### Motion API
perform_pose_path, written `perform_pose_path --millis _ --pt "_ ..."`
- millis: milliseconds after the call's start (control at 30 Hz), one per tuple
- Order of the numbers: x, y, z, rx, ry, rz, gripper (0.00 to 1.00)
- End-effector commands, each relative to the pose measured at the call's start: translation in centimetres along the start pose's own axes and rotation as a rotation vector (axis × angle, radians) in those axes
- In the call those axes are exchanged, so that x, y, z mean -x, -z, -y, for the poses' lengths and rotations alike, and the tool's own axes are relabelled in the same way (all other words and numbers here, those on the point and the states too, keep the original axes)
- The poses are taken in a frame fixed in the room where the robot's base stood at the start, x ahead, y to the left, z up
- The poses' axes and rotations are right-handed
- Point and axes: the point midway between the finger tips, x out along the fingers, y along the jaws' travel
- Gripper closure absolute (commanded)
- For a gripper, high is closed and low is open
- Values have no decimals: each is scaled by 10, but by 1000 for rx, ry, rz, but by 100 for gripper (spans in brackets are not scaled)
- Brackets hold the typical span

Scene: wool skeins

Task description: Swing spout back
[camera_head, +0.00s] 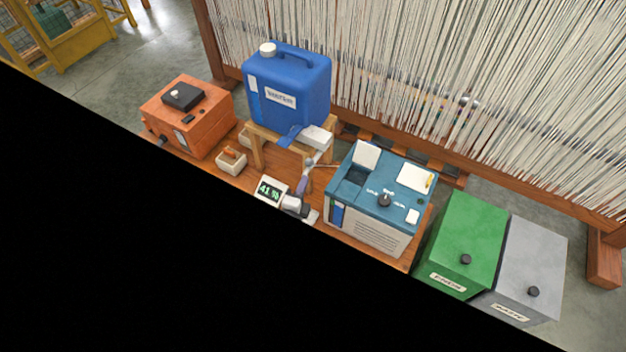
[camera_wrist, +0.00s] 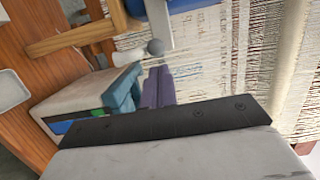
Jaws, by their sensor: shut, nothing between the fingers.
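The blue water container (camera_head: 288,85) stands on a wooden stand (camera_head: 257,150) in the head view. A pale bar with a grey ball end (camera_wrist: 155,47) hangs below the blue container in the wrist view; a short white cylinder (camera_wrist: 128,57) is beside it. I cannot tell for sure which of these is the spout. My gripper (camera_head: 308,170) is between the stand and the teal machine (camera_head: 385,195). In the wrist view its purple fingers (camera_wrist: 159,72) are together and empty, with their tips close below the ball; contact cannot be told.
An orange box (camera_head: 188,115) and a small tray (camera_head: 231,162) are on the left of the wooden table. A display reading 41% (camera_head: 270,190) is beside my arm. Green (camera_head: 468,235) and grey (camera_head: 530,262) bins stand at right. A loom with hanging threads (camera_head: 420,70) closes the back.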

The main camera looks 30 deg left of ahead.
Motion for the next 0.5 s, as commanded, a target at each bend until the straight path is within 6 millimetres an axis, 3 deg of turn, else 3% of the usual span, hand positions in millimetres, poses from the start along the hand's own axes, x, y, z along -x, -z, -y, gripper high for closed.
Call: perform_pose_path --millis 200,500 --pt "23 -27 -2 -1 -1 -2 100" --pt "32 -36 -1 0 -1 -5 100"
